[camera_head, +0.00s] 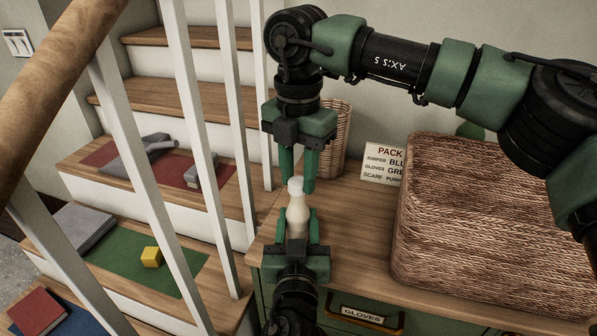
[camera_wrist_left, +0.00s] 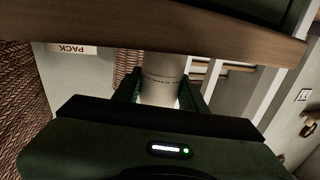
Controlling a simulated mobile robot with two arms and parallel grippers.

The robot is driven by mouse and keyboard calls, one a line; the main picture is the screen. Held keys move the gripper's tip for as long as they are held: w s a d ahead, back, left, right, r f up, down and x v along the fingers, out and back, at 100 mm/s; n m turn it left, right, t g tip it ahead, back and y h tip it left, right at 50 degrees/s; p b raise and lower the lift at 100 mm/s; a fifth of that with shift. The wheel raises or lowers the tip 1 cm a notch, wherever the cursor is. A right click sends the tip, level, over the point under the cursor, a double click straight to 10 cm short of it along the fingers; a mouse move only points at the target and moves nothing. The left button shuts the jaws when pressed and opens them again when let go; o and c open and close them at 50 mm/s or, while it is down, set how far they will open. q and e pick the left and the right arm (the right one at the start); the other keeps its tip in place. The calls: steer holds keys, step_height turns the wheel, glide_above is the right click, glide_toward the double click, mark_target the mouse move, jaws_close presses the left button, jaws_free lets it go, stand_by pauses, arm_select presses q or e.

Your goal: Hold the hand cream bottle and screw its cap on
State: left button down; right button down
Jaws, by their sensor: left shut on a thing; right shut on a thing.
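The hand cream bottle (camera_head: 297,217) is cream-white and stands upright over the front of the wooden bench top. My left gripper (camera_head: 298,228) is shut on its body from the near side. In the left wrist view the pale bottle (camera_wrist_left: 161,86) shows between the green fingers. The white cap (camera_head: 295,187) is at the top of the bottle's neck, in line with it. My right gripper (camera_head: 296,180) points down from above and is shut on the cap. I cannot tell how far the cap is turned on the thread.
A large wicker basket (camera_head: 480,220) fills the bench's right side. A packing sign (camera_head: 383,164) and a smaller wicker basket (camera_head: 331,140) stand behind. White balusters (camera_head: 200,130) and stairs with loose items lie to the left. A drawer labelled gloves (camera_head: 362,315) is below.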

steer(key=shift+f, duration=0.5)
steer(key=m, duration=1.1)
steer(key=shift+s+m, duration=0.1)
steer(key=shift+m, duration=0.3)
steer(key=shift+r+m, duration=0.1)
steer(key=shift+m, duration=1)
steer(key=shift+s+m, duration=0.1)
steer(key=shift+m, duration=1.1)
steer(key=c, duration=1.1)
jaws_free()
